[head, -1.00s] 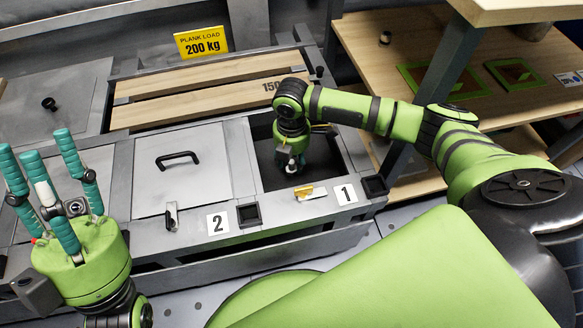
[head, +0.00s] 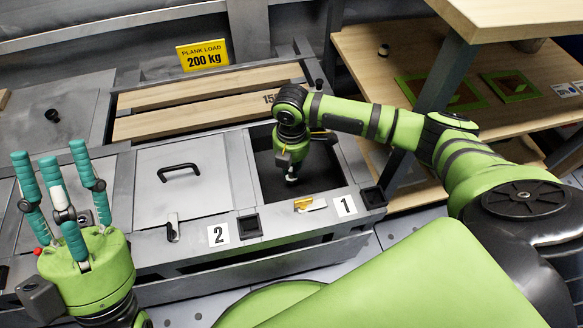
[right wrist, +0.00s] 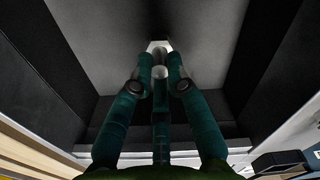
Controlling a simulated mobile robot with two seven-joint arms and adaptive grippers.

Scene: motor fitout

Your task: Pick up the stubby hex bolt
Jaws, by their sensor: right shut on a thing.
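The thing I take for the stubby hex bolt (right wrist: 158,45) shows as a small pale piece at my right fingertips in the right wrist view. My right gripper (right wrist: 159,72) is shut on it, with teal fingers drawn together. In the head view my right gripper (head: 291,175) points down inside the open bin marked 1, and a small pale tip shows at its lower end. I cannot tell whether the bolt touches the bin floor. My left gripper (head: 62,190) is open and empty, fingers pointing up, at the left.
The open bin (head: 325,178) has dark inner walls close around my right gripper. A yellow latch (head: 303,203) is on its front edge. The closed lid (head: 165,200) of bin 2 has a black handle. Wooden planks (head: 200,115) lie behind; wooden shelves (head: 440,70) stand at the right.

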